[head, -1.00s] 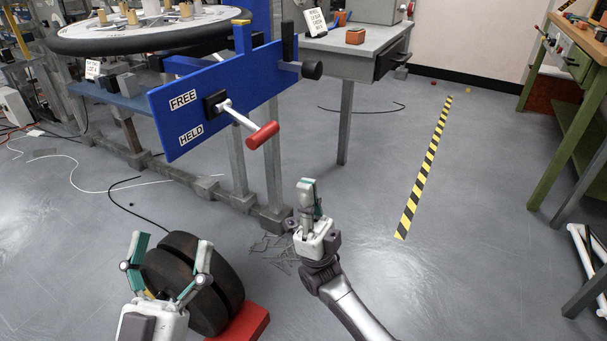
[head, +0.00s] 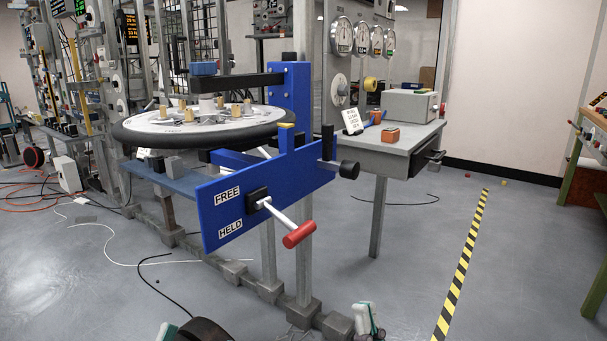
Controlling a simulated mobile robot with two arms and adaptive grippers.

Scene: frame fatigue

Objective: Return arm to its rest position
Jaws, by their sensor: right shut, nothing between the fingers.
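My right gripper (head: 367,320) shows at the bottom edge, right of centre. Its fingers are together and empty, and the rest of the arm is below the picture. It is below and to the right of the red-handled lever (head: 290,228), apart from it.
A blue panel (head: 232,205) marked FREE and HELD carries the lever. Behind it is a large black-rimmed wheel (head: 190,133). A grey table (head: 395,143) stands right of it. A black-and-yellow floor stripe (head: 462,265) crosses clear floor on the right.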

